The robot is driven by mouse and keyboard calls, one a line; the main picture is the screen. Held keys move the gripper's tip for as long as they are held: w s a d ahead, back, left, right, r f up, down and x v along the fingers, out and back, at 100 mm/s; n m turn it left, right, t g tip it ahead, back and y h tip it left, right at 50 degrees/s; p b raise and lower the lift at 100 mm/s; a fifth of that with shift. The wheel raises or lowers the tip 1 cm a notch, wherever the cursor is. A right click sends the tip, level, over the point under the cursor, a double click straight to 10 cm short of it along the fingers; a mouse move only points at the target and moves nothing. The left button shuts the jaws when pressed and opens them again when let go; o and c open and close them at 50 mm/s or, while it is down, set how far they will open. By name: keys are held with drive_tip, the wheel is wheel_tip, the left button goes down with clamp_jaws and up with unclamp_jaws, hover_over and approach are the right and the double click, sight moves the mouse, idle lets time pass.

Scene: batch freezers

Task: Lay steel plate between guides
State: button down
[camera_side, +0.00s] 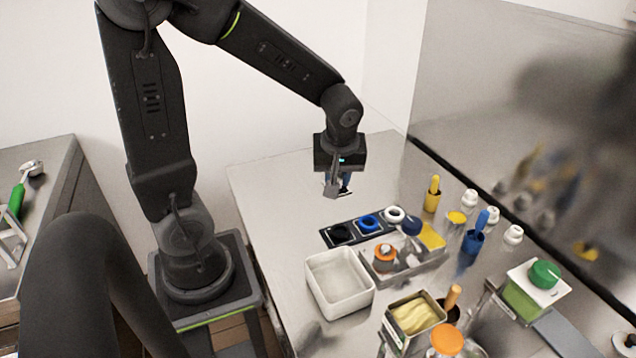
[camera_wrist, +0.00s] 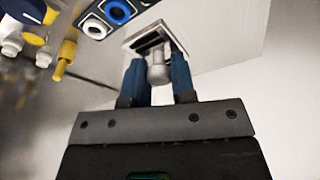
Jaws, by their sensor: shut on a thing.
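My gripper (camera_side: 340,184) hangs low over the far part of the steel bench, pointing down. In the wrist view its two blue fingers (camera_wrist: 158,76) are shut on a small grey rounded piece, which looks like the knob of the steel plate (camera_wrist: 158,72). Just beyond the fingertips is a small square with a pale rim and dark bands (camera_wrist: 150,40). I cannot tell whether this is the plate's face or the guides on the bench. In the side view the fingers hide most of the held piece, and its contact with the bench cannot be made out.
A dark strip with black, blue and white rings (camera_side: 367,224) lies just in front of my gripper. A white bin (camera_side: 338,284), a grey tray (camera_side: 424,264) and several bottles and tools stand nearer and to the right. The bench left of my gripper (camera_side: 275,185) is clear.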

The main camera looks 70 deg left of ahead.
drive_tip(key=w+d, duration=0.3)
drive_tip(key=w, duration=0.7)
hover_over(425, 232)
drive_tip(key=d, duration=0.1)
drive_tip(key=f, duration=0.1)
drive_tip(key=shift+f, duration=5.65)
drive_tip(key=shift+f, duration=0.4)
drive_tip(key=c, duration=0.9)
unclamp_jaws()
drive_tip(key=shift+s, duration=0.1)
drive_tip(key=shift+c, duration=0.8)
drive_tip(key=shift+o, duration=0.5)
